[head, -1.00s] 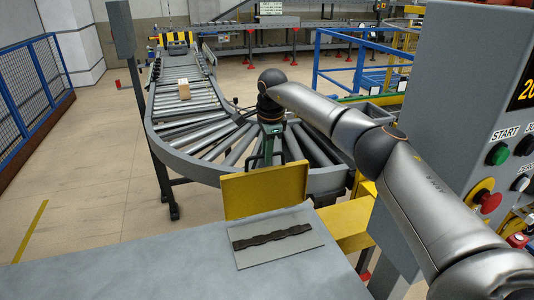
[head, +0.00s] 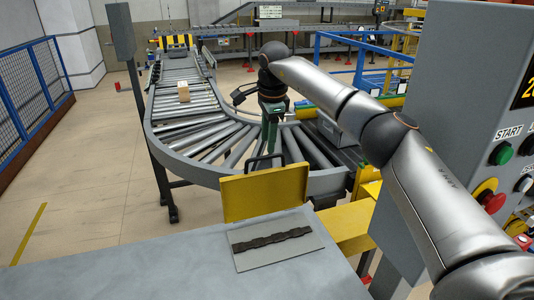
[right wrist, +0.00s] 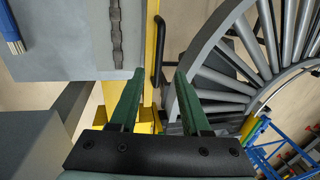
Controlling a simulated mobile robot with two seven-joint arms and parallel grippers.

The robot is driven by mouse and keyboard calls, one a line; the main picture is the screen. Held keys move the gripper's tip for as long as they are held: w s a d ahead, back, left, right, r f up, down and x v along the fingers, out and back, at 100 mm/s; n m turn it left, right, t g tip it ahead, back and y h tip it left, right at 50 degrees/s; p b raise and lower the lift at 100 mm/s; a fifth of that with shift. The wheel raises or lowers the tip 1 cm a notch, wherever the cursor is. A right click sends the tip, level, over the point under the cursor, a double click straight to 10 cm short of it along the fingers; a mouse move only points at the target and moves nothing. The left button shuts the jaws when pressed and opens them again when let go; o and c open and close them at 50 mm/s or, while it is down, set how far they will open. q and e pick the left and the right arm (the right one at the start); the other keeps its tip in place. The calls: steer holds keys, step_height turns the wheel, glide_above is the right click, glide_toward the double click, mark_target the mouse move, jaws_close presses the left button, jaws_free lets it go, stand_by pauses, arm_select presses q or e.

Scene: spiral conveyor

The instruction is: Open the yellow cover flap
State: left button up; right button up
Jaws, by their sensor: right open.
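The yellow cover flap (head: 264,192) stands upright between the grey table and the curved roller conveyor. In the right wrist view it shows nearly edge-on as a yellow strip (right wrist: 151,40). A black bar handle (head: 264,160) shows behind its top edge; the wrist view shows this handle (right wrist: 158,50) on the flap's conveyor side. My right gripper (head: 271,148) is above the conveyor side of the flap. In the wrist view its green fingers (right wrist: 160,75) are open and apart, with the lower end of the handle between them in the picture; nothing is gripped. My left gripper is not in view.
A grey plate with a dark, wavy strip (head: 272,238) lies on the grey table (head: 150,262). The roller conveyor (head: 205,170) carries a small box (head: 183,92) farther back. A grey control panel (head: 450,100) with buttons stands close at the right.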

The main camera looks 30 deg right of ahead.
step_height(320, 180, up, 6)
steer(key=s, duration=0.1)
steer(key=shift+a, duration=0.2)
steer(key=shift+s, duration=0.2)
